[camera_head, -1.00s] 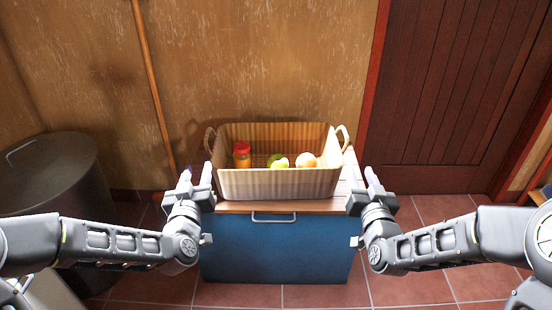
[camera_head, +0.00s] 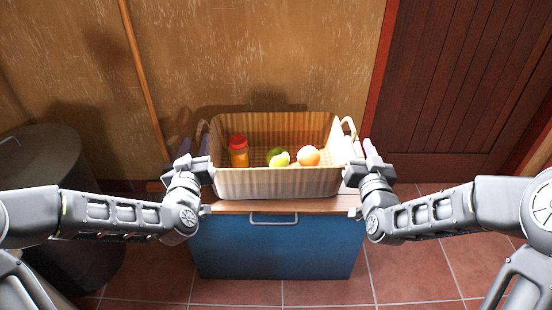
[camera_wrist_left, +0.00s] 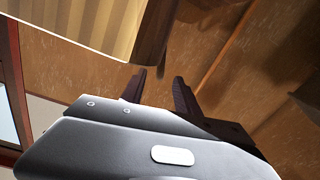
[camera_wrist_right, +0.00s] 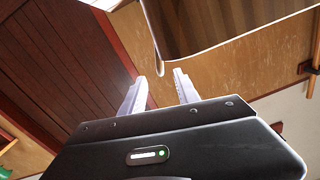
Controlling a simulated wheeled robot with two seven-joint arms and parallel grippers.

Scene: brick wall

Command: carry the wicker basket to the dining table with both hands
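The wicker basket (camera_head: 275,182) stands upright on a wooden-topped blue cabinet, with a loop handle at each end. It holds a red-capped jar (camera_head: 238,152), a green fruit (camera_head: 278,157) and an orange fruit (camera_head: 308,156). My left gripper (camera_head: 188,147) is at the basket's left end by the left handle (camera_head: 202,130). In the left wrist view its fingers (camera_wrist_left: 159,80) are apart, with the basket above them. My right gripper (camera_head: 362,150) is at the right end by the right handle (camera_head: 349,127). In the right wrist view its fingers (camera_wrist_right: 160,82) are apart, near the handle's edge. Contact cannot be told.
The blue cabinet (camera_head: 278,248) has a thin strip of wooden top in front of the basket. A dark round bin (camera_head: 50,165) stands at the left. A wooden pole (camera_head: 143,75) leans on the back wall. A dark wooden door (camera_head: 460,80) is at the right.

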